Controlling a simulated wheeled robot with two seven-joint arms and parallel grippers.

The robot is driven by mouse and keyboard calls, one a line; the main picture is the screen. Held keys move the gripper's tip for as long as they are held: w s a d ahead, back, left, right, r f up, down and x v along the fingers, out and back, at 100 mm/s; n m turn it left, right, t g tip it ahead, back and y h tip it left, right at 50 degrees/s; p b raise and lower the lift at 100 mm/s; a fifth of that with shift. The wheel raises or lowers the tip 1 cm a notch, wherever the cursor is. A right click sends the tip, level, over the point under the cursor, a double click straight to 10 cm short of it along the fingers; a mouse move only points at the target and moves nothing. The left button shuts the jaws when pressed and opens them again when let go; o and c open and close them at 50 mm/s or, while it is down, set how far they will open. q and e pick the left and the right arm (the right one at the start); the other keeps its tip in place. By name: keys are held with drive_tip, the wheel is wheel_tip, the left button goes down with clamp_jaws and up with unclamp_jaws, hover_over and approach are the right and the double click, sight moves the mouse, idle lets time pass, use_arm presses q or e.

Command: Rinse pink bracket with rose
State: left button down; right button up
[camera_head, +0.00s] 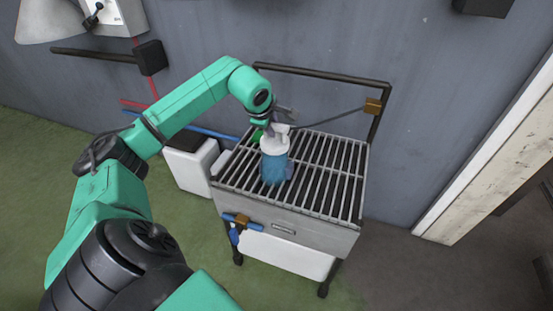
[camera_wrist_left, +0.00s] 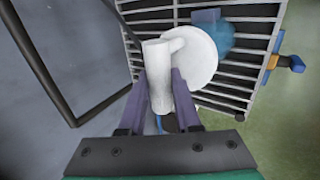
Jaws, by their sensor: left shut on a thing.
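My left gripper (camera_head: 270,122) is over the back part of a slatted grate. It is shut on the handle of the white rose (camera_head: 275,140). In the left wrist view the handle sits between the fingers (camera_wrist_left: 160,100) and the round white head (camera_wrist_left: 198,58) points away from me. A blue, translucent mass, looking like water spray (camera_head: 274,168), spreads from the rose down to the grate. A small blue-grey piece shows at its edge. I cannot make out a pink bracket; it may be hidden behind the spray or rose. My right gripper is not in view.
The grate (camera_head: 330,178) tops a grey sink stand with a dark rail frame (camera_head: 325,74) behind it. A blue-handled valve (camera_head: 241,220) is on its front left. A white box (camera_head: 190,162) stands left. The grate's right side is clear.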

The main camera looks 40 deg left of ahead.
sight(283, 127)
use_arm(q)
drive_tip(key=shift+w+d+r, duration=0.1)
drive_tip(key=shift+w+d, duration=0.05)
drive_tip(key=shift+d, duration=0.1)
drive_tip(key=shift+w+d+p, duration=0.15)
drive_tip(key=shift+d+p, duration=0.35)
drive_tip(key=shift+p, duration=0.05)
drive_tip(key=shift+w+d+p, duration=0.3)
drive_tip(key=shift+d+p, duration=0.25)
drive_tip(key=shift+d, duration=0.35)
